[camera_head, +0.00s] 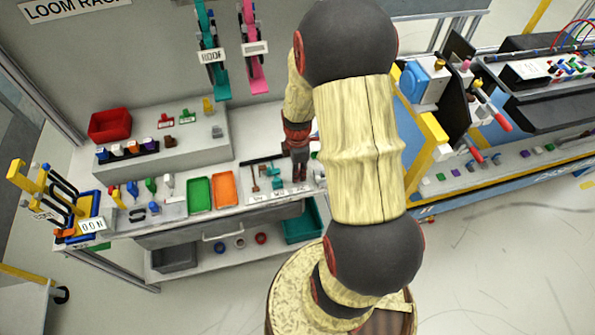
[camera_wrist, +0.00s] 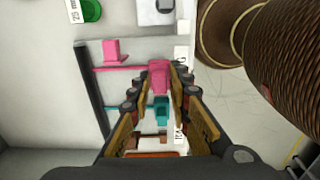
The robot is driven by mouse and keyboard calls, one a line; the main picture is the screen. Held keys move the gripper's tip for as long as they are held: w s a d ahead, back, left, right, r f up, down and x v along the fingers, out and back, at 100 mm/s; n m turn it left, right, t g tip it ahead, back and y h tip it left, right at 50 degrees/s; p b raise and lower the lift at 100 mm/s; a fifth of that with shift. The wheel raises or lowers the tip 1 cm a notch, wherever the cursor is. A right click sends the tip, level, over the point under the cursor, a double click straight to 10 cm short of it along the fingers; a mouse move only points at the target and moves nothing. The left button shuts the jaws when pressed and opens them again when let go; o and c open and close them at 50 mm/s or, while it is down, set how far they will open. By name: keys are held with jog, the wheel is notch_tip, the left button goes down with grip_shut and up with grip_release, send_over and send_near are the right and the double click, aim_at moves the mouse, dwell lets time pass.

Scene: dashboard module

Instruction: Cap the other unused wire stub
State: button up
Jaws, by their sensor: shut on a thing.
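My gripper (camera_head: 298,172) is low over the right end of the workbench, partly behind my arm in the head view. In the wrist view its fingertips (camera_wrist: 158,80) are closed around a small pink piece (camera_wrist: 158,74). A thin pink wire (camera_wrist: 120,68) runs from a black bar (camera_wrist: 92,95) to this piece; whether they are joined I cannot tell. A teal piece (camera_wrist: 161,113) lies between the fingers, nearer the palm, with a short teal wire beside it. Another pink block (camera_wrist: 114,51) stands apart, left of the fingertips. Which stub is capped is not clear.
Green (camera_head: 200,193) and orange (camera_head: 223,189) trays lie left of the gripper. A raised step (camera_head: 180,147) behind holds small coloured parts and a red bin (camera_head: 110,124). Teal and pink looms hang above. A machine bench with yellow framing (camera_head: 430,145) stands right.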

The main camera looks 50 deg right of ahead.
jog(key=shift+f+b, duration=0.65)
jog(key=shift+f, duration=0.5)
jog(key=shift+r, duration=0.2)
jog(key=shift+r+p, duration=0.75)
jog(key=shift+p, duration=0.3)
dwell(1.2)
jog(key=shift+f+b, duration=0.55)
jog(key=shift+f, duration=0.35)
jog(key=o, duration=0.8)
jog(key=shift+r, duration=0.1)
notch_tip(320, 180, up, 12)
jog(key=shift+f, duration=0.1)
dwell(0.4)
